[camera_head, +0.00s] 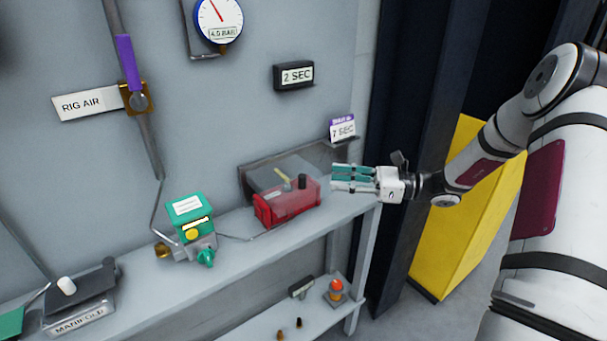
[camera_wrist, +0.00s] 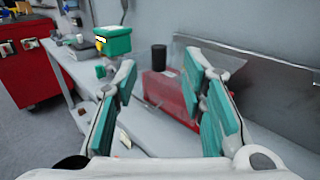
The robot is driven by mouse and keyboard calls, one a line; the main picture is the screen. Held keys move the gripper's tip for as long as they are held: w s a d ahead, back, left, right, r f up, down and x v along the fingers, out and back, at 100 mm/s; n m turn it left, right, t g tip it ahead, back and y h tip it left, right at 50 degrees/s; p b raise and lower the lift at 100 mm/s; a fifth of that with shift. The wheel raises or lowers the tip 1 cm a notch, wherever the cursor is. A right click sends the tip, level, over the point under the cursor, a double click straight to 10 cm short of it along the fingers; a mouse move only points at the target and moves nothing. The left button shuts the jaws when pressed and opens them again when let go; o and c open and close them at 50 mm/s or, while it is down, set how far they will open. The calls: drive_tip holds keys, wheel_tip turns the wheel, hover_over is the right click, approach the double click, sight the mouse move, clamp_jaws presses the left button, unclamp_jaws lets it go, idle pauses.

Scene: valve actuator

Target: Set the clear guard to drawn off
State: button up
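A red unit (camera_head: 270,210) sits at the right end of the grey shelf, with a clear guard (camera_head: 302,194) over it. The guard looks closed over the red body, but its exact edges are hard to make out. A black knob (camera_head: 302,181) stands at the guard's right end; it also shows in the wrist view (camera_wrist: 159,57). My gripper (camera_head: 333,178) is just right of the guard, level with it. In the wrist view its fingers (camera_wrist: 161,68) are spread with nothing between them, and the red unit (camera_wrist: 160,88) lies beyond the fingertips. I see no contact.
A green-topped valve actuator (camera_head: 188,207) stands left on the shelf (camera_head: 235,228). A dark upright plate (camera_head: 250,186) is behind the red unit. A lower shelf holds an orange-topped part (camera_head: 336,288) and small fittings. A yellow panel (camera_head: 450,220) stands behind my arm.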

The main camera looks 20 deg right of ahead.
sight(302, 175)
drive_tip(key=p+x, duration=0.1)
drive_tip(key=x, duration=0.8)
drive_tip(key=shift+w+a, duration=0.1)
drive_tip(key=shift+a, duration=0.25)
clamp_jaws()
